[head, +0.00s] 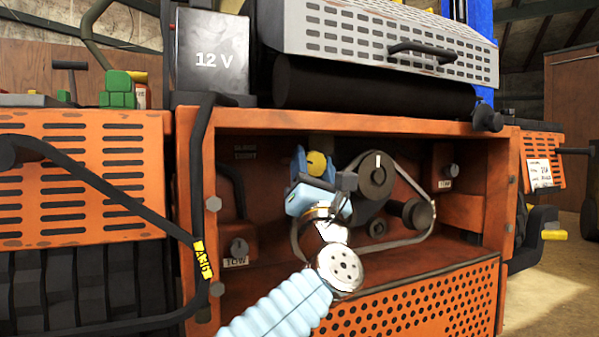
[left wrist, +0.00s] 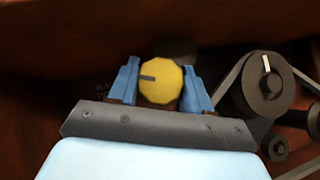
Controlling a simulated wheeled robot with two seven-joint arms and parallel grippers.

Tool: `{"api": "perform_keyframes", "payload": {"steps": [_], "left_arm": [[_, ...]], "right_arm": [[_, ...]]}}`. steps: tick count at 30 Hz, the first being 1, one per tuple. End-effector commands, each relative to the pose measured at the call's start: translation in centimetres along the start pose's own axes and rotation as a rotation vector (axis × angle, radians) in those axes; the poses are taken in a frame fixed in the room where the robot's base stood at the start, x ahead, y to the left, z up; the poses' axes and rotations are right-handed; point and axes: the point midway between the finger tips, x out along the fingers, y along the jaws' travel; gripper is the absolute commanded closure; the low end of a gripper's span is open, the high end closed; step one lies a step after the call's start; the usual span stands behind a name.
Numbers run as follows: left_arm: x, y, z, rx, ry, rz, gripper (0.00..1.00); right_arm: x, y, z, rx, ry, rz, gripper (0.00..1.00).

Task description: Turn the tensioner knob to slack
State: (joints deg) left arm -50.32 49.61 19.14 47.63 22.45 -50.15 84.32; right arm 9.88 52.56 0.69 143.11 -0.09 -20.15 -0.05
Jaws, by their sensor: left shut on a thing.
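The tensioner knob (head: 317,163) is yellow with a dark pointer mark. In the left wrist view the knob (left wrist: 166,84) sits between the two blue fingers, and its mark points left. My left gripper (head: 314,172) reaches into the open orange bay and is shut on the knob. It also shows in the left wrist view (left wrist: 167,88). The belt (head: 432,202) runs around dark pulleys (head: 377,176) to the right of the knob. My right gripper is not in view.
The orange bay frame (head: 345,127) surrounds the arm. A perforated orange panel (head: 420,305) lies below. A black battery box marked 12 V (head: 212,50) and a grey slotted cover (head: 375,35) stand above. A black bar (head: 198,150) crosses at left.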

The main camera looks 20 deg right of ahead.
Motion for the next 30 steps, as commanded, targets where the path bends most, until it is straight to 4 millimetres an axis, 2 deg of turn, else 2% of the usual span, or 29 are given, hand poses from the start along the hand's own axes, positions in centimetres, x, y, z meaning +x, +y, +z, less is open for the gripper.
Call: {"api": "perform_keyframes", "payload": {"steps": [13,30], "left_arm": [[0.1,-0.1,0.3,-0.203,-0.004,0.202,1.0],[0.1,0.1,0.4,-0.255,-0.006,0.255,1.0]], "right_arm": [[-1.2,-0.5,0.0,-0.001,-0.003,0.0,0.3],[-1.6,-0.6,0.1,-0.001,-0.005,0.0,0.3]]}}
